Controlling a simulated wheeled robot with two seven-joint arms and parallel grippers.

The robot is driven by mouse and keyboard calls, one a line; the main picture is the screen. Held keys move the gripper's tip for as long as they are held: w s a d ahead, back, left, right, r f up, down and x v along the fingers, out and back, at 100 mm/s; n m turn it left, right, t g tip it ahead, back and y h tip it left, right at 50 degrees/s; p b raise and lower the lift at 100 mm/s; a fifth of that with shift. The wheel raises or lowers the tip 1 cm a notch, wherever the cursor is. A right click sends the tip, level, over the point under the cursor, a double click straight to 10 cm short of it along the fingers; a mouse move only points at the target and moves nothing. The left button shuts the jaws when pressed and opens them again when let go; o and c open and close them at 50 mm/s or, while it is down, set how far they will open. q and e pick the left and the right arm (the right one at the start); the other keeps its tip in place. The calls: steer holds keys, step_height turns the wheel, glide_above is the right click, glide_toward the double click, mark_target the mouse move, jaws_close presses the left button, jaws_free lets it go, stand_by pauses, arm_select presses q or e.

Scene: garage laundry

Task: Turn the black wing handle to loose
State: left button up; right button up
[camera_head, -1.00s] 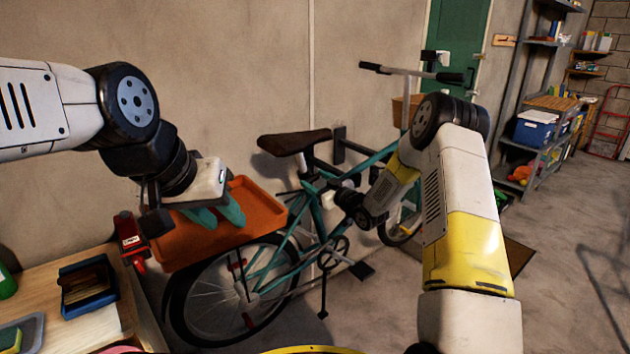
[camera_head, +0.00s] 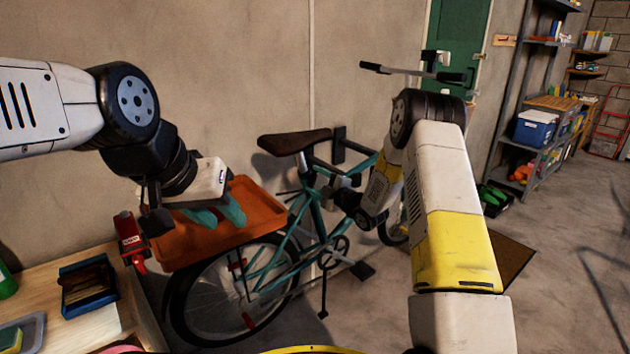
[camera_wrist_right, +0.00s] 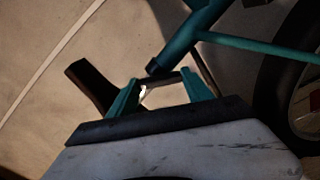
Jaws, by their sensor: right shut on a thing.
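The black wing handle (camera_wrist_right: 164,80) is a short dark bar between the teal fingertips of my right gripper in the right wrist view (camera_wrist_right: 162,84). My right gripper is shut on it, with a finger at each end of the bar. In the head view my right gripper (camera_head: 332,191) is beside the bicycle frame, below the saddle, and the handle cannot be made out there. My left gripper (camera_head: 220,214) is over the orange tray, its teal fingers apart and nothing seen between them.
The teal bicycle (camera_head: 312,215) stands along the wall, next to a dark wall bracket (camera_head: 339,146). The orange tray (camera_head: 182,250) is above its rear wheel. A red clamp (camera_head: 131,240) sits at the workbench (camera_head: 97,327) edge. Open floor lies at right.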

steer(key=n, duration=0.4)
steer(key=shift+f+n, duration=0.15)
steer(key=shift+n, duration=0.15)
stand_by(0.5)
steer(key=o, duration=1.4)
steer(key=shift+c, duration=0.2)
steer(key=v, duration=0.8)
